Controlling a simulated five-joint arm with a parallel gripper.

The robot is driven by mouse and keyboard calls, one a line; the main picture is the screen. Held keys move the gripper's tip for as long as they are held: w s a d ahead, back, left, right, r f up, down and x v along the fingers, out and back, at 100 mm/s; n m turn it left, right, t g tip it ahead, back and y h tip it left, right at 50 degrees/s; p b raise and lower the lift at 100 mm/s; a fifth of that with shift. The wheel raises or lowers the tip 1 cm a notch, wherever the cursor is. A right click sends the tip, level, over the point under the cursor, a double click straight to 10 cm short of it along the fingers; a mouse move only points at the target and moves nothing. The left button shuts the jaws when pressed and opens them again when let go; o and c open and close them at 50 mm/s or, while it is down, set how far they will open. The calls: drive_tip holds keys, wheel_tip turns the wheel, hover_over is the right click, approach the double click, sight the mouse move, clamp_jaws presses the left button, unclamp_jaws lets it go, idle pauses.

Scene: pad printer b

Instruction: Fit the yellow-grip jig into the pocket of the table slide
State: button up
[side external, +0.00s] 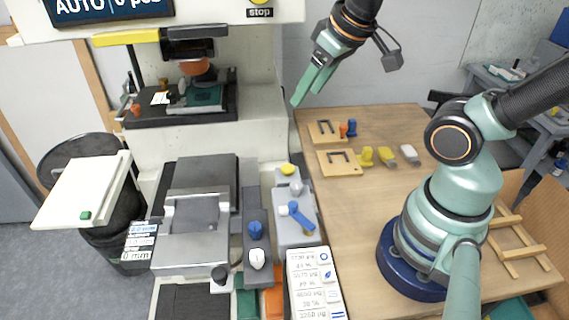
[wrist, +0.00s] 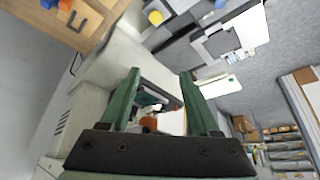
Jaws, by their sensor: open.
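My gripper (side external: 308,88) is open and empty, raised in front of the wall to the right of the printer. Its two green fingers also show apart in the wrist view (wrist: 160,76). On the wooden table, below and right of it, stand a small yellow piece (side external: 366,157) and a yellow-and-grey piece (side external: 386,155). I cannot tell which is the yellow-grip jig. The table slide (side external: 165,118) appears to be the dark platform under the printer's orange pad (side external: 196,67). A green plate (side external: 205,95) is on it; the pocket is not clear at this size.
Two wooden boards with dark U-shaped parts (side external: 340,162) lie on the table (side external: 345,220), near orange and blue pieces (side external: 351,127). A light grey piece (side external: 410,154) is to the right. The printer's white body (side external: 262,115) borders the table. Table space in front is clear.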

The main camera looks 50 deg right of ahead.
drive_tip(key=s+d+f+m+g, duration=0.1)
drive_tip(key=d+f+m+g, duration=0.35)
drive_tip(key=d, duration=0.75)
drive_tip(key=m, duration=0.4)
hover_over(368, 149)
drive_tip(key=shift+g, duration=0.45)
drive_tip(key=f, duration=1.3)
drive_tip(key=shift+w+d+f, duration=0.2)
drive_tip(key=shift+w+f, duration=0.05)
drive_tip(key=shift+w, duration=0.1)
drive_tip(key=shift+s+a+f, duration=0.1)
drive_tip(key=shift+s+f, duration=0.1)
drive_tip(key=shift+f, duration=1.1)
drive_tip(key=shift+s+f, duration=0.15)
drive_tip(key=shift+f, duration=1.15)
clamp_jaws()
